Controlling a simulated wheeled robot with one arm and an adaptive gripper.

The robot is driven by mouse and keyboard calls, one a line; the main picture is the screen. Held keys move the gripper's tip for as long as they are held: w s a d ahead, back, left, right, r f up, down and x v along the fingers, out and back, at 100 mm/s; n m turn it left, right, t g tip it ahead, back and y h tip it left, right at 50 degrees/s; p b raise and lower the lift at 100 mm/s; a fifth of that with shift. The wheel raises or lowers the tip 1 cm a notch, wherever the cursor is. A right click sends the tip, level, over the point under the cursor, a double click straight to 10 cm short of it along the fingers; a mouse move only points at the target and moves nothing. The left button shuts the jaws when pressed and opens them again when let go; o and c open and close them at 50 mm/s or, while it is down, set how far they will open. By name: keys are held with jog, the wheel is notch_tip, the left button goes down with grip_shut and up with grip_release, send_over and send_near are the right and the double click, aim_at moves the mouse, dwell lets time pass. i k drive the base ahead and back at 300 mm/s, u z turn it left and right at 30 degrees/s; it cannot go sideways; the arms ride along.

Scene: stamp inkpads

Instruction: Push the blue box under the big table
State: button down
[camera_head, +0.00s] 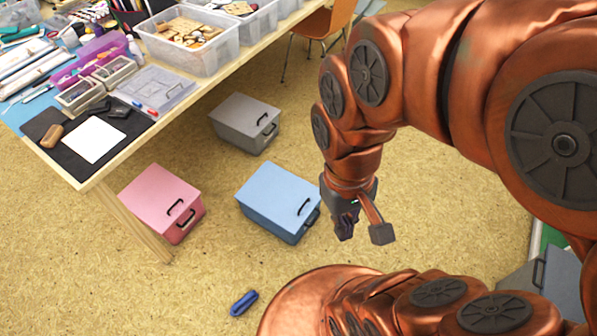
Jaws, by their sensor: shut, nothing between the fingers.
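The blue box (278,198) sits on the floor in the middle of the view, with a black handle on its lid and another on its right front side. It stands out to the right of the big table (190,103), clear of the table's edge. The big table has a pale wooden top and a slanted leg (135,225). My gripper (346,231) is shut and empty, pointing down just right of the blue box.
A pink box (158,197) stands by the table leg, left of the blue box. A grey box (243,124) stands behind it. An orange chair (328,20) is at the back. A dark blue object (244,303) lies on the front floor. Floor between the boxes is clear.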

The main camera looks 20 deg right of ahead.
aim_at(281, 233)
jog(key=u, duration=1.85)
jog(key=k, duration=0.65)
jog(key=z, duration=0.65)
